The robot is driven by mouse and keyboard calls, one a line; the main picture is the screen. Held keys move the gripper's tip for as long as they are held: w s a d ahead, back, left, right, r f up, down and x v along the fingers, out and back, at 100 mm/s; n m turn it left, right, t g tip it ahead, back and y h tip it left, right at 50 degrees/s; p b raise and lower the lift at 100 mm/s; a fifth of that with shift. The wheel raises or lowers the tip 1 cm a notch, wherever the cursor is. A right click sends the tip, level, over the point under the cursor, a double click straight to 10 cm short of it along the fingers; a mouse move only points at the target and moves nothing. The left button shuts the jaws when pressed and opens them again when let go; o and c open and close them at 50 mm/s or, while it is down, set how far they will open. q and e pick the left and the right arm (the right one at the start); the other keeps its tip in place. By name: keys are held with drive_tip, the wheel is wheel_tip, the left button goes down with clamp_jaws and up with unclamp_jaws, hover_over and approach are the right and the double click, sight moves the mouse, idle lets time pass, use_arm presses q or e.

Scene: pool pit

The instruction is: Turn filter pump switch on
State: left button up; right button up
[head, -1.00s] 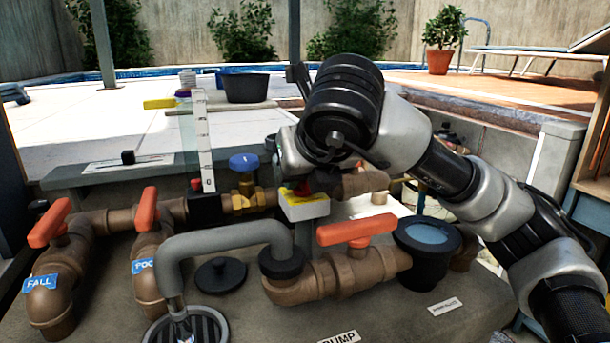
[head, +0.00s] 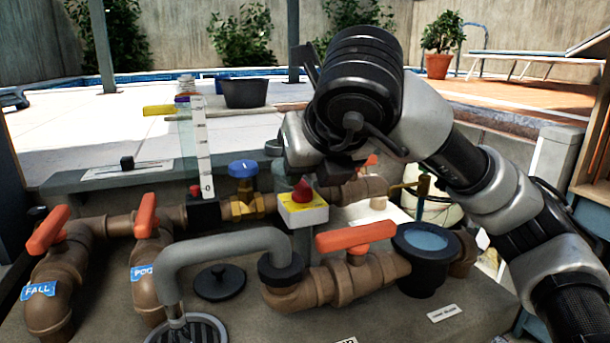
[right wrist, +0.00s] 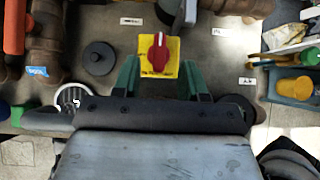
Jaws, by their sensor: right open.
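The pump switch is a yellow-topped white box (head: 303,211) with a red knob (head: 302,190), at the middle of the head view. In the right wrist view it shows as a yellow plate (right wrist: 171,69) with the red knob (right wrist: 158,55) standing roughly vertical; its lettering is too small to read. My right gripper (right wrist: 160,76) is open, its green fingers to the left and right of the plate's lower part, with nothing between them held. In the head view, my right wrist hides most of that gripper. My left gripper is not in view.
Brown pipes with orange valve handles (head: 355,235) surround the switch. A grey bent pipe (head: 215,242) stands in front, near a black cap (head: 219,282) and a drain grate (head: 190,330). A blue valve wheel (head: 243,168) and a black strainer pot (head: 425,275) are close by.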

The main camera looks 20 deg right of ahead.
use_arm(q)
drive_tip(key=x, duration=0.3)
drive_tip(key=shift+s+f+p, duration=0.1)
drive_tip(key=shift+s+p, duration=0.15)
drive_tip(key=shift+p, duration=0.1)
use_arm(e)
drive_tip(key=v, duration=0.6)
drive_tip(key=shift+s+r, duration=0.2)
drive_tip(key=shift+s, duration=0.05)
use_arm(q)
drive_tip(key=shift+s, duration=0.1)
